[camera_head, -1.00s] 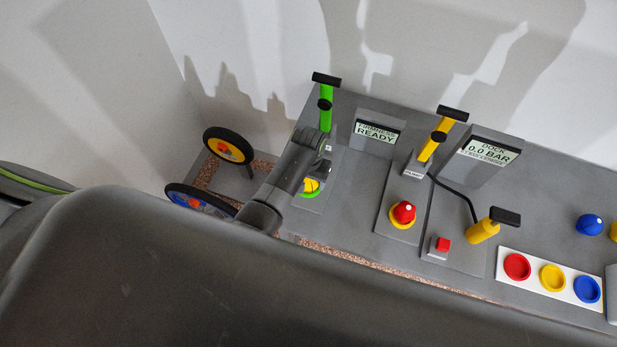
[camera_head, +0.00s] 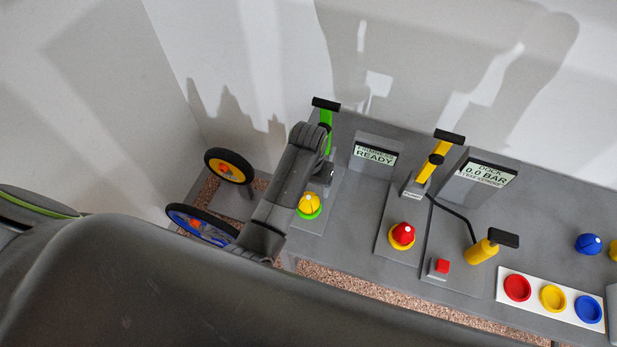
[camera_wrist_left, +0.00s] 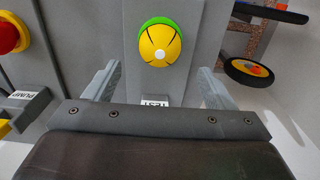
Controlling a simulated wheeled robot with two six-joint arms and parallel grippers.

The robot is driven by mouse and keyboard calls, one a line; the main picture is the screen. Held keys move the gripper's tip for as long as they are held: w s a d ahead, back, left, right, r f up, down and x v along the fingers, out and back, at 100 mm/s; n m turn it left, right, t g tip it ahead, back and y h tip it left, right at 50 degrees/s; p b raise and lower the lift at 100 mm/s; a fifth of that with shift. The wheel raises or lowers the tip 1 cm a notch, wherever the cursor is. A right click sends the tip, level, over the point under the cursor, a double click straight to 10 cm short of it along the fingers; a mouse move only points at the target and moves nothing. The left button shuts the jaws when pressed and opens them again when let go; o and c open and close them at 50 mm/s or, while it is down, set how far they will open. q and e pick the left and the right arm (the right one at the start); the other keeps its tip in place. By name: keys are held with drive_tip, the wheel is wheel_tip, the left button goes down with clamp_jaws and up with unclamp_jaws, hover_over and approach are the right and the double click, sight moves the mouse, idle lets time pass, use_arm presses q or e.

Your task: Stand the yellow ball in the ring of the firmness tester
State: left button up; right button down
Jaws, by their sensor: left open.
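The yellow ball (camera_head: 309,201) sits in the green ring (camera_head: 308,214) of the firmness tester, at the front of its grey plate. In the left wrist view the yellow ball (camera_wrist_left: 160,47) shows dark seams and a white spot, with the green ring (camera_wrist_left: 152,22) around its far edge. My left gripper (camera_wrist_left: 162,82) is open and empty; its fingers are apart on either side below the ball, not touching it. The tester's green lever post (camera_head: 325,117) stands behind my left arm, and its display (camera_head: 375,154) reads READY. My right gripper is not in view.
A yellow pump (camera_head: 434,160), the DOCK display (camera_head: 481,178), a red button (camera_head: 443,266) and a tray with three coloured cups (camera_head: 507,275) stand further right. Wheels (camera_head: 229,166) are at left.

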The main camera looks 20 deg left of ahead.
use_arm(q)
drive_tip(key=shift+r, duration=1.5)
